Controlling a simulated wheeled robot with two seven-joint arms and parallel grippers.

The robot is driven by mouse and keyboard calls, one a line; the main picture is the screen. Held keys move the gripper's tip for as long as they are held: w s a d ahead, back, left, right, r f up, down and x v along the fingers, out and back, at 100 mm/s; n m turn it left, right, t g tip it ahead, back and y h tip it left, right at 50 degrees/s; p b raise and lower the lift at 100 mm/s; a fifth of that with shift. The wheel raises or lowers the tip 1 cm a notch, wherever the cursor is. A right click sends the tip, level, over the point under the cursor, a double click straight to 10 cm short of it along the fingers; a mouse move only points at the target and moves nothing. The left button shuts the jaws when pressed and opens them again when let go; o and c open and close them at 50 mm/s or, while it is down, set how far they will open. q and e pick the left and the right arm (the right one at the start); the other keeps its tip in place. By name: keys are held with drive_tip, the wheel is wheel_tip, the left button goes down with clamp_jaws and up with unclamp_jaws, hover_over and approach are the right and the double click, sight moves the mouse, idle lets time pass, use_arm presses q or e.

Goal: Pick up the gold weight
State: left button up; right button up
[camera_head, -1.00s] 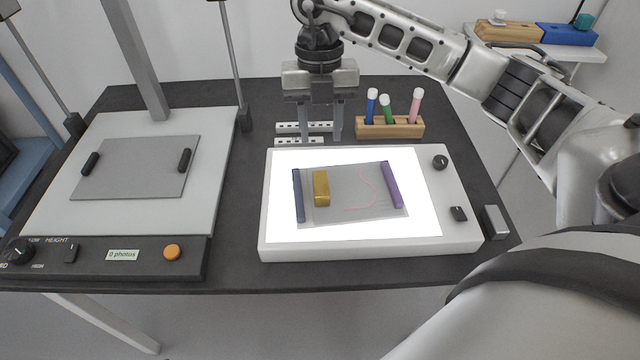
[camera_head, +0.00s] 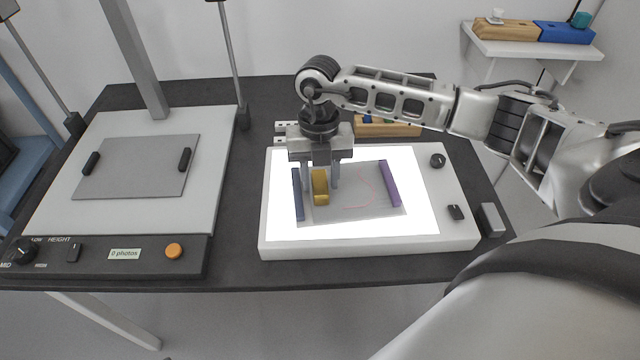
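The gold weight (camera_head: 320,187) is a small gold block. It sits on a translucent sheet (camera_head: 350,205) on the lit white light box (camera_head: 420,225), near the sheet's left side. My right gripper (camera_head: 321,186) points down at the weight, with one finger on its left and one on its right. The fingers are apart, and I cannot tell whether they touch the weight. My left gripper is not in view.
A dark blue bar (camera_head: 298,194) and a purple bar (camera_head: 390,183) lie along the sheet's edges. A wooden marker rack (camera_head: 390,129) stands behind the light box, partly hidden by my arm. A copy stand with a grey plate (camera_head: 137,168) is at the left.

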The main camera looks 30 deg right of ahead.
clamp_jaws()
drive_tip(key=shift+r, duration=0.1)
